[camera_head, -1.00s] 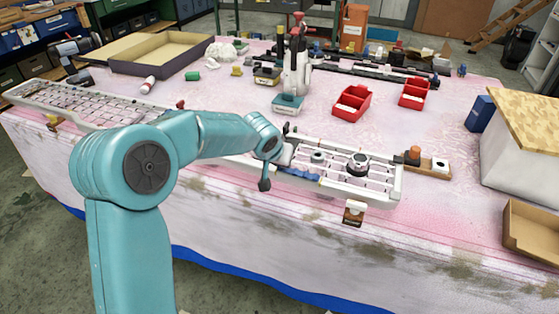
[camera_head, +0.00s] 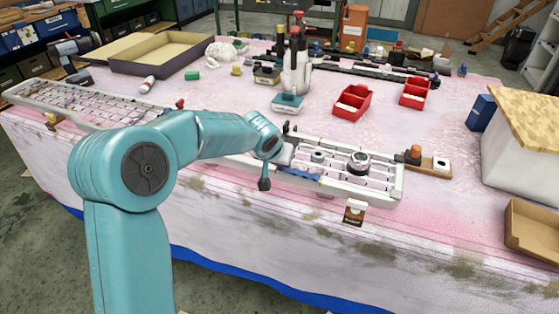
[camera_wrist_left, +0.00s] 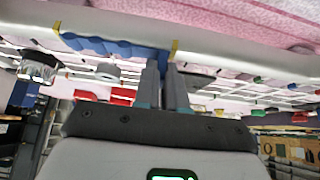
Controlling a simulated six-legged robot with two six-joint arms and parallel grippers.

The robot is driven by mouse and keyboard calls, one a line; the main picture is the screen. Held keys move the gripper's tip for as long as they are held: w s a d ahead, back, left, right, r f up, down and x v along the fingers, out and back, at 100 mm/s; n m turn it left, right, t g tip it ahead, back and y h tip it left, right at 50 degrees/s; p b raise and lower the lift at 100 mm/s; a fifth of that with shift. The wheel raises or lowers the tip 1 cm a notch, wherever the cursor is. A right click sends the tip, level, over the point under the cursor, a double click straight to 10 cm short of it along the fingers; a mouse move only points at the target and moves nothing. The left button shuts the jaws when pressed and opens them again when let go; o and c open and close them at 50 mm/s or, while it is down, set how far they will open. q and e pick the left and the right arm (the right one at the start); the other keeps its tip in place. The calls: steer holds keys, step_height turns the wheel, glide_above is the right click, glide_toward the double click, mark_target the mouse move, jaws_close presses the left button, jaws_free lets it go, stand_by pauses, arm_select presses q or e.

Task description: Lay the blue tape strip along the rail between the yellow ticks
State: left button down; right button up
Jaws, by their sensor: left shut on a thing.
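The blue tape strip (camera_head: 300,174) lies along the near rail of the white grille (camera_head: 392,192). In the left wrist view the strip (camera_wrist_left: 108,46) looks wavy, stretched between a yellow tick (camera_wrist_left: 57,28) at its left and another yellow tick (camera_wrist_left: 174,46) at its right. My left gripper (camera_wrist_left: 164,66) is shut on the strip's end beside the right-hand tick. In the head view the left gripper (camera_head: 284,156) is low over the near rail, and its fingertips are hard to make out. My right gripper is in neither view.
A round knob (camera_head: 358,162) stands on the grille. A small wooden block with an orange-topped piece (camera_head: 413,155) sits at its right end. Red bins (camera_head: 351,102), a spray bottle (camera_head: 296,72) and a cardboard tray (camera_head: 160,52) stand farther back. The table's front edge is close to the grille.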

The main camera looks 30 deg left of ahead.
arm_select(q)
steer(key=shift+f, duration=0.15)
stand_by(0.5)
steer(key=c, duration=0.6)
jaws_free()
steer(key=shift+o, duration=0.2)
steer(key=a+v, duration=0.1)
steer(key=v, duration=0.6)
steer(key=shift+d+p, duration=0.35)
steer(key=shift+d, duration=0.15)
steer(key=shift+s, duration=0.15)
